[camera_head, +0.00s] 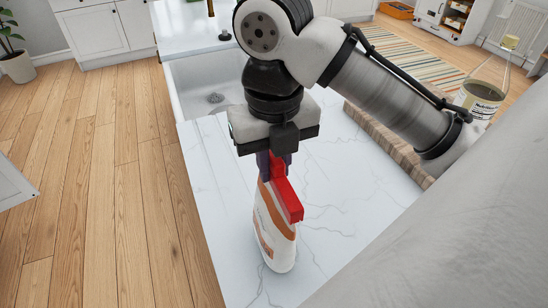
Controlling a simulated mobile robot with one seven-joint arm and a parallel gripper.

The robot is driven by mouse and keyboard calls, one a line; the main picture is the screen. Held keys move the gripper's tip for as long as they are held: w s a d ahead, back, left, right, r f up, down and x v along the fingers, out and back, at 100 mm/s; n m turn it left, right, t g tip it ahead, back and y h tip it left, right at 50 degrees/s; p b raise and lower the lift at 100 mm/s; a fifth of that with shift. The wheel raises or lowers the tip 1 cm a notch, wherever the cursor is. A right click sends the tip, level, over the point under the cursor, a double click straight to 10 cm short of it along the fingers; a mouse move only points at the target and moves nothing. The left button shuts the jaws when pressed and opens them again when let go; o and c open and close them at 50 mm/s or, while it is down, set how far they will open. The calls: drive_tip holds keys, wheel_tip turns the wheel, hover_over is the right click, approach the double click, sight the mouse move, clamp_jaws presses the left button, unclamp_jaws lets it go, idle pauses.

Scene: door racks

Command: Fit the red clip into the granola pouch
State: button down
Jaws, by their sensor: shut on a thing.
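The red clip (287,193) is a long red bar that slants down to the right at the top of the pouch. The granola pouch (272,228) is white and orange and stands on the pale marble counter (215,215). My gripper (272,164) points down from above and is shut on the red clip. The clip overlaps the pouch's upper edge in this view. I cannot tell whether it is around that edge or only in front of it. My fingers and the clip hide much of the pouch's top.
A white sink (208,85) lies behind the pouch, with a dark faucet (210,8) beyond. A wooden board (385,135) and a glass container with a label (480,97) are at the right. The counter around the pouch is clear. Its left edge drops to the wooden floor (90,220).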

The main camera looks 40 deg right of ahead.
drive_tip(key=shift+f, duration=0.85)
drive_tip(key=c, duration=1.3)
unclamp_jaws()
drive_tip(key=shift+o, duration=0.2)
drive_tip(key=shift+w+r, duration=0.1)
drive_tip(key=shift+r, duration=0.05)
